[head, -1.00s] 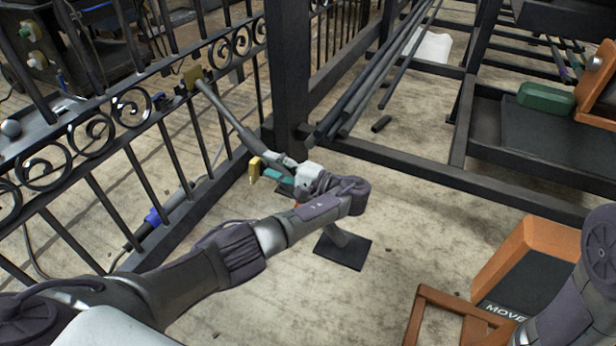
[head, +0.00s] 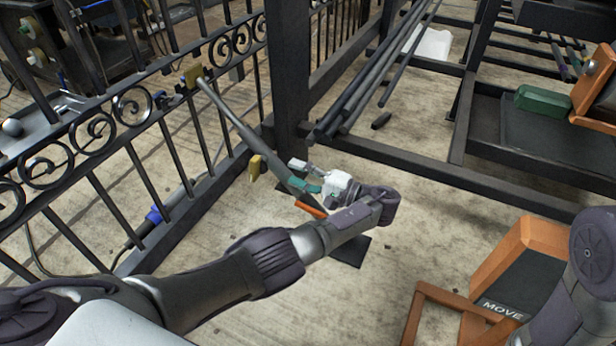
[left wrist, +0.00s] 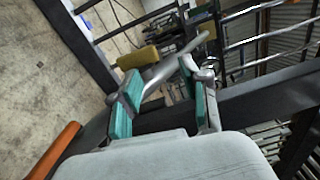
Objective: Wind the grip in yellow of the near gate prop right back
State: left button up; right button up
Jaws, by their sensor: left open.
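An orange bar (head: 311,208) shows lower down, and at the lower left of the left wrist view (left wrist: 54,150). My left gripper (head: 303,184) is open, lower right of the yellow grip and apart from it. Its teal-padded fingers (left wrist: 158,88) have the tube between or just beyond them; I cannot tell which.
The black scroll gate (head: 125,105) runs along the left, joined by a thick post (head: 288,70). A rack with long dark bars (head: 365,80) stands behind. An orange and black box marked MOVE (head: 522,265) is at lower right. Bare floor lies between.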

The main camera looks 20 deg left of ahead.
pick_arm(q)
jog(key=shift+s+d, duration=0.1)
jog(key=shift+d, duration=1.15)
